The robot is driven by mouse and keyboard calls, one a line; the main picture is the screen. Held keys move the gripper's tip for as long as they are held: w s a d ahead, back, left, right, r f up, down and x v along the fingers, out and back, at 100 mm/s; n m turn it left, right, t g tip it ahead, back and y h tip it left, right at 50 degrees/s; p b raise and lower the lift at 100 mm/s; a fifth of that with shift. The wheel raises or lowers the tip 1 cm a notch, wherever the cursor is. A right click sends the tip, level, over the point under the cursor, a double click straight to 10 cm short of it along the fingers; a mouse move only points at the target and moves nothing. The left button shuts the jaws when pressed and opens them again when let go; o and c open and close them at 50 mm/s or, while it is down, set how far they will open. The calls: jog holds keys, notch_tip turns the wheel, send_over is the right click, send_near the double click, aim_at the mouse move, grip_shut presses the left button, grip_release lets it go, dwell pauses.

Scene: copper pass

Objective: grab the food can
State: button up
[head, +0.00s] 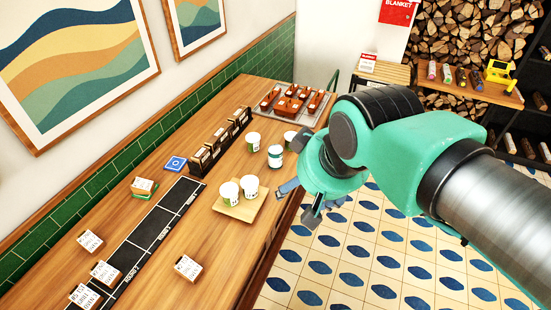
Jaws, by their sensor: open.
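Several small white-and-green cylinders stand on the wooden counter (200,232); they are too small to read. One with a dark rim (275,157) looks most like a can. It stands upright on bare wood, just up and left of my gripper. Another cylinder (253,142) stands behind it to the left, and one more (290,138) is to its right, near my arm. My gripper (299,202) is open and empty at the counter's right edge. Its fingers point down and left, apart from the cylinders.
Two cups (229,192) (250,186) stand on a small wooden tray (236,212) left of my gripper. A dark divided box (220,143) and a tray of brown items (267,107) lie farther back. White cards and a black strip (150,235) occupy the nearer counter. Tiled floor is open at right.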

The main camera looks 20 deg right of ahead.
jog(key=w+d+r+g, duration=0.1)
jog(key=w+d, duration=0.1)
jog(key=w, duration=1.1)
jog(key=n+g, duration=0.1)
jog(key=g, duration=0.3)
send_over(275, 149)
notch_tip(275, 149, down, 26)
jog(key=shift+f, duration=0.2)
jog(key=shift+d+f, duration=0.1)
jog(key=shift+f, duration=0.15)
jog(key=shift+f, duration=0.1)
jog(key=shift+f+b, duration=0.75)
jog(key=shift+f, duration=3.45)
